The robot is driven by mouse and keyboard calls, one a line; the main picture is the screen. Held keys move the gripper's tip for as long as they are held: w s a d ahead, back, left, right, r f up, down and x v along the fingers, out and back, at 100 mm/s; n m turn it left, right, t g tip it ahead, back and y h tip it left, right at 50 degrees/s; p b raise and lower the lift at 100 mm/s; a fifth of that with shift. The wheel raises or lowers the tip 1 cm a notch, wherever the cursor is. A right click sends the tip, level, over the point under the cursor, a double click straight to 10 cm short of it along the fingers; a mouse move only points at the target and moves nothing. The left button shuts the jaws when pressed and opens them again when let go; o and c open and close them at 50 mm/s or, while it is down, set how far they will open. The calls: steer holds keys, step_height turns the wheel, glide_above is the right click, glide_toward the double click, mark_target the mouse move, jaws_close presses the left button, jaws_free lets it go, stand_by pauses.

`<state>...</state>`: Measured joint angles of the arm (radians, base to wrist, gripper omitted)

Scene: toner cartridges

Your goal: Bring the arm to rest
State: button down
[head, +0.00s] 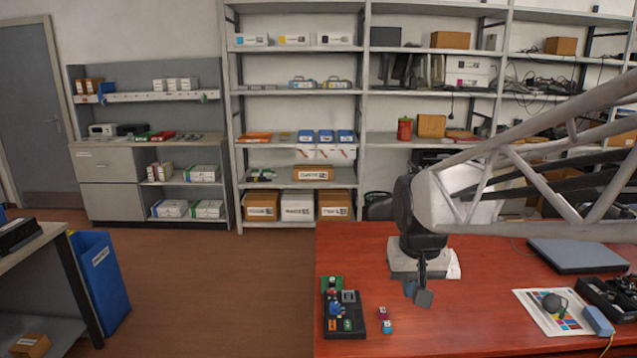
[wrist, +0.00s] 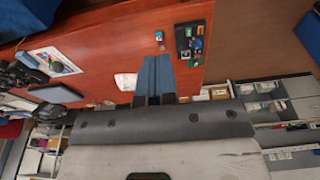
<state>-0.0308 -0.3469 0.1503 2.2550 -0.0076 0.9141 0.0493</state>
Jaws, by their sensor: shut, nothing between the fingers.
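My gripper (head: 419,292) hangs above the red table (head: 470,325), its fingers shut together and empty. In the wrist view its two blue-grey fingers (wrist: 154,75) lie side by side. Two small cartridges, one magenta (head: 383,313) and one blue (head: 387,327), sit on the table to the left of my gripper. They also show in the wrist view (wrist: 159,37), apart from the fingertips. A dark tray (head: 344,331) with small coloured parts lies left of them, with a green part (head: 332,283) at its back.
A grey laptop (head: 575,255), a colour-printed sheet (head: 538,322) with a dark round object on it, a blue box (head: 598,321) and a black bin (head: 612,300) are on the table's right. Shelves (head: 300,175) stand behind. The table's middle front is clear.

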steer(key=s+d+f, duration=0.1)
steer(key=s+f, duration=0.1)
steer(key=s, duration=1.5)
steer(key=shift+s+d+t, duration=0.3)
steer(key=shift+d, duration=0.05)
